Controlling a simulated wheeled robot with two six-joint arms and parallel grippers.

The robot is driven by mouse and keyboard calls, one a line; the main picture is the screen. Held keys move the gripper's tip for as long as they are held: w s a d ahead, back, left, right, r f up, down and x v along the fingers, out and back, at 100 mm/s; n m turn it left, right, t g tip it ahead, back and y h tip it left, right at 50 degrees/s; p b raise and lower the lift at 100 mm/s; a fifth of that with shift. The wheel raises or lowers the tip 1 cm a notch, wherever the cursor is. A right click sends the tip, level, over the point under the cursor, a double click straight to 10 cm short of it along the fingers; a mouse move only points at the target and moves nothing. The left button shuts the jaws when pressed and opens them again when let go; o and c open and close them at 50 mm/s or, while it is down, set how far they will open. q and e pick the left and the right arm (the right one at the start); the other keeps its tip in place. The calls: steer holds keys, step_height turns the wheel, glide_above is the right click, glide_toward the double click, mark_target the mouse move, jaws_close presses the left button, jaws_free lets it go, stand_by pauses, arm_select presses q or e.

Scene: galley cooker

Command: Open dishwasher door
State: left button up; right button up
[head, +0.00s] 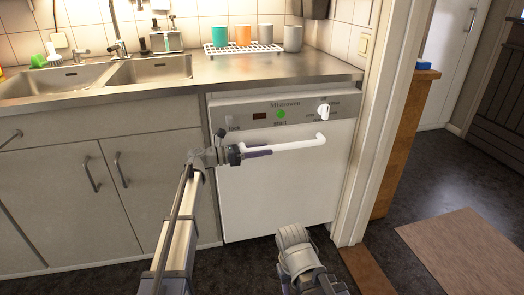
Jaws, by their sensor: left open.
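The dishwasher (275,190) has a white front door, which looks shut and flush under its grey control panel (255,118). A white bar handle (300,143) runs across the top of the door. My left gripper (258,151) is at the left end of the handle, with a dark finger just below the bar. It is open, and I cannot tell whether it touches the handle. Part of my right arm shows low in front of the door, but I cannot make out its gripper.
A steel counter with a double sink (150,69) runs above the cabinets (100,170) to the left. A white rack (243,49) with several cups stands on it. A door frame (375,130) stands close to the dishwasher's right. Dark floor and a rug (470,250) lie beyond.

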arm_select(q)
steer(key=shift+c, duration=0.2)
jaws_close()
stand_by(0.3)
stand_by(0.9)
